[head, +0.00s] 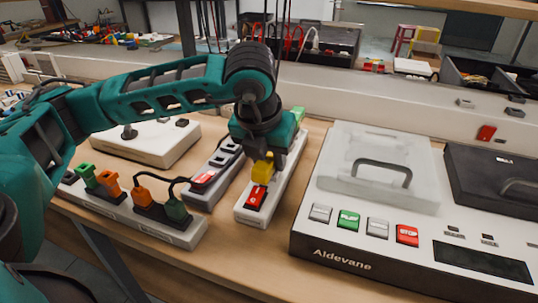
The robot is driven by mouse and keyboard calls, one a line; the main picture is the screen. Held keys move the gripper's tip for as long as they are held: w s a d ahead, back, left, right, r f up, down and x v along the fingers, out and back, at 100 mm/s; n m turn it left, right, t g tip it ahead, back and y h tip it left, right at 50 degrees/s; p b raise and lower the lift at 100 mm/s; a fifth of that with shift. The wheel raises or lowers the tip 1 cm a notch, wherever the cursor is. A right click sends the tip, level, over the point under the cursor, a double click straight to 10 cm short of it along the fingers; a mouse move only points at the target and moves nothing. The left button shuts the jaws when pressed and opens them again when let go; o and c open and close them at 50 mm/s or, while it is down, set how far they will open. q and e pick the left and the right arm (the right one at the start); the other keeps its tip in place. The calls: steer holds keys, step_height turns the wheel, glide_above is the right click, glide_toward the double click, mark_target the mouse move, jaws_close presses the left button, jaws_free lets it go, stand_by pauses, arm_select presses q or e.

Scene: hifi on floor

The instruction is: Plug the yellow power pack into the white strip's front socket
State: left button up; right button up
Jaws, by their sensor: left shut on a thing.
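The yellow power pack (263,168) is held in my left gripper (264,155), which is shut on it and points down. The pack is at the near part of the white strip (282,188), just behind its red switch (256,197). I cannot tell whether the pack touches the strip or sits in the front socket, as the pack and gripper hide that spot. A green plug or block (298,113) shows at the strip's far end, partly behind my gripper. My right gripper is not in view.
A dark grey strip (217,173) lies close on the left. Another white strip (186,236) with green and orange plugs is at the front left, with a cable. A large white Aldevane device (325,225) stands to the right, beyond a narrow bare table gap.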

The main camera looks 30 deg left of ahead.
arm_select(q)
steer(key=shift+f+b, duration=0.1)
steer(key=shift+b, duration=0.2)
stand_by(0.4)
steer(key=shift+b, duration=0.3)
stand_by(1.1)
steer(key=o, duration=1.1)
steer(key=p+v, duration=0.2)
steer(key=v, duration=0.4)
steer(key=w+p+v, duration=0.1)
steer(key=p+v, duration=0.2)
steer(key=v, duration=0.3)
steer(key=w+p+v, duration=0.1)
steer(key=p+v, duration=0.1)
steer(key=v, duration=0.4)
steer(key=shift+s+a+r+p, duration=0.2)
steer(key=shift+r+p, duration=0.1)
steer(key=shift+r, duration=0.3)
